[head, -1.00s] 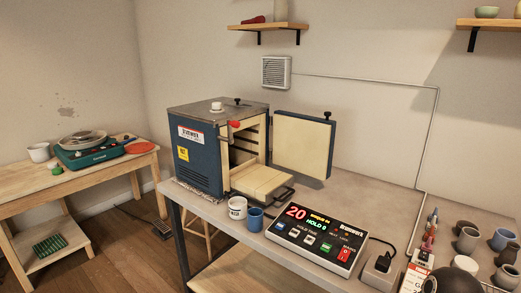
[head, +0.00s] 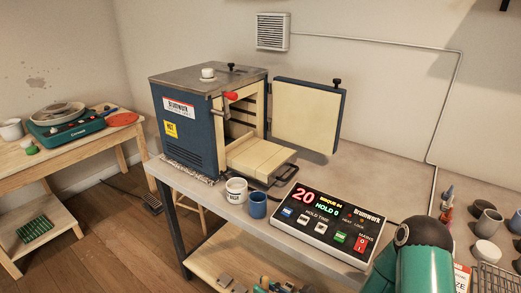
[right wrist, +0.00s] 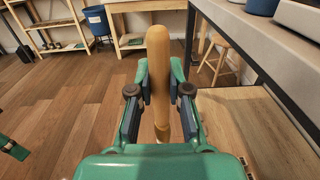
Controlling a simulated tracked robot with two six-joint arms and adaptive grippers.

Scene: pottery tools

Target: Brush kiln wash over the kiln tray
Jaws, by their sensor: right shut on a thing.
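The kiln tray (head: 262,155) is a pale slab drawn out of the open blue kiln (head: 187,130), with a dark handle at its front. A white cup with dark lettering (head: 236,190), perhaps the kiln wash, stands in front of the tray beside a blue cup (head: 257,206). My right gripper (right wrist: 159,82) is shut on a wooden handle (right wrist: 158,55), likely the brush's, below table height beside the bench. The brush's bristles cannot be made out.
The kiln door (head: 305,115) stands open to the right. A lit control panel (head: 325,221) lies on the bench right of the cups. Several pots stand at far right. A bench edge (right wrist: 275,45) and leg are close to my right gripper. A lower shelf (right wrist: 267,130) lies beside it.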

